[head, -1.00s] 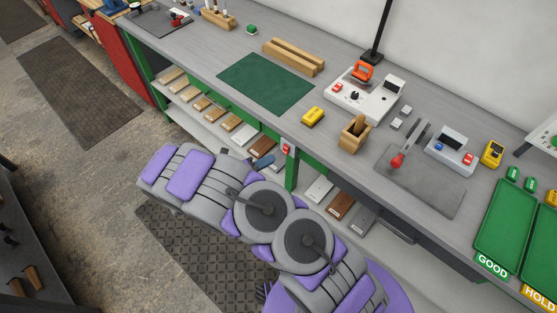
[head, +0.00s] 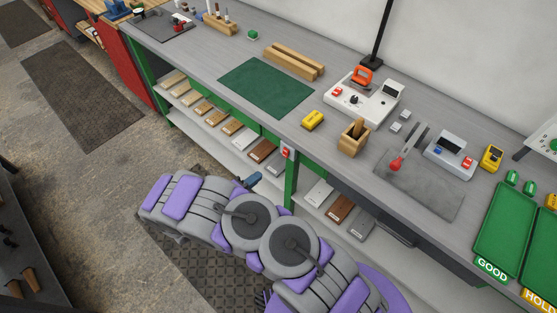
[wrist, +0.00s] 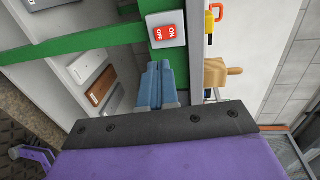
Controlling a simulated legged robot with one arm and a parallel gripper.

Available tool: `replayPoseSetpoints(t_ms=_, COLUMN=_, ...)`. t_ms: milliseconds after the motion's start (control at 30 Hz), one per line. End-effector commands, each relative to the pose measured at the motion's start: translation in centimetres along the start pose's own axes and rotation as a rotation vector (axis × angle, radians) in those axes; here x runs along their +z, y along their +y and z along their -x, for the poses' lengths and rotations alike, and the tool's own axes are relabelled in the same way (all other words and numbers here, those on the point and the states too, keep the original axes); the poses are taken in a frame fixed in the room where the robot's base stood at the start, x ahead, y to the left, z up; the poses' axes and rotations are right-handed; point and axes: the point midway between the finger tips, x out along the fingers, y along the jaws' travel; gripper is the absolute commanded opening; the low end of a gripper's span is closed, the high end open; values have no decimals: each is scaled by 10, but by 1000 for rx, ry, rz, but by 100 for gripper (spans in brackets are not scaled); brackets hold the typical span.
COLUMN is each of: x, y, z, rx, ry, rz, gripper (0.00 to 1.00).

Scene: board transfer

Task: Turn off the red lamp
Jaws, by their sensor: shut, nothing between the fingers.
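A red rocker switch marked ON and OFF (wrist: 165,34) sits in a pale housing on the green bench frame. It also shows small in the head view (head: 286,152). I cannot tell which side is pressed in. My gripper's blue fingers (wrist: 157,83) are closed together and empty, pointing toward the switch with a gap between. In the head view my gripper (head: 254,179) is below and left of the switch, in front of the lower shelf. No lamp can be clearly made out as the red one; a black pole (head: 380,38) rises from the bench, its top out of view.
The bench top (head: 225,60) carries a green mat (head: 266,88), a yellow block (head: 312,120), a wooden holder (head: 354,137) and a white control box (head: 372,107). Boards lie on the lower shelf (head: 205,135). Green trays (head: 498,230) stand at right.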

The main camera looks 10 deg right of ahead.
Motion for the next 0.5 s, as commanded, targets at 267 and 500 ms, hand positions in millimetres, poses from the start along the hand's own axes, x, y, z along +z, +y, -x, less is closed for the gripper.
replayPoseSetpoints(t_ms=267, x=-2, y=2, z=-53, rx=0, ry=5, rz=-2, gripper=0)
replayPoseSetpoints(t_ms=500, x=-2, y=2, z=-98, rx=0, ry=5, rz=-2, gripper=0)
